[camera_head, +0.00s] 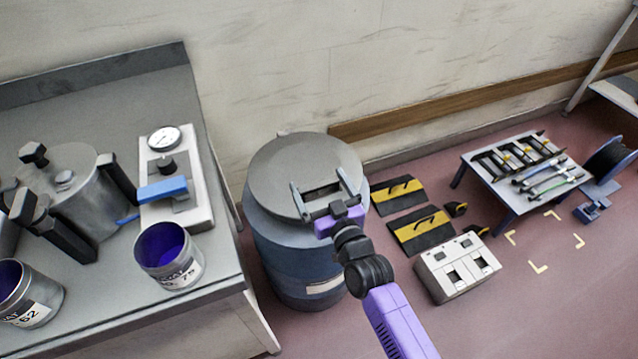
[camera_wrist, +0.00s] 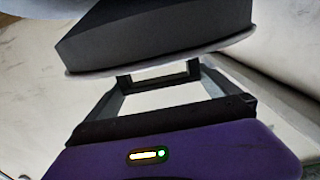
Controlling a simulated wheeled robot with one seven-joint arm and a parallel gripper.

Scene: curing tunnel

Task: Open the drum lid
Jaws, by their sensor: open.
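The blue drum (camera_head: 290,262) stands on the floor in the middle of the head view. Its round grey lid (camera_head: 290,160) lies on top and looks closed. My gripper (camera_head: 315,190) is over the near right part of the lid, with its two fingers spread apart. A dark bar shows between the fingers in the head view; I cannot tell whether it is a handle on the lid. In the wrist view my gripper (camera_wrist: 160,80) is open below a large dark, thick shape with a pale edge, probably the lid. I cannot tell whether the fingers touch it.
A grey workbench (camera_head: 110,322) on the left holds a pressure pot (camera_head: 75,190), a gauge unit (camera_head: 178,195) and two tins. Right of the drum are yellow-black wedges (camera_head: 420,232), a white socket box (camera_head: 455,270) and a low tool rack (camera_head: 520,170). A wall stands behind.

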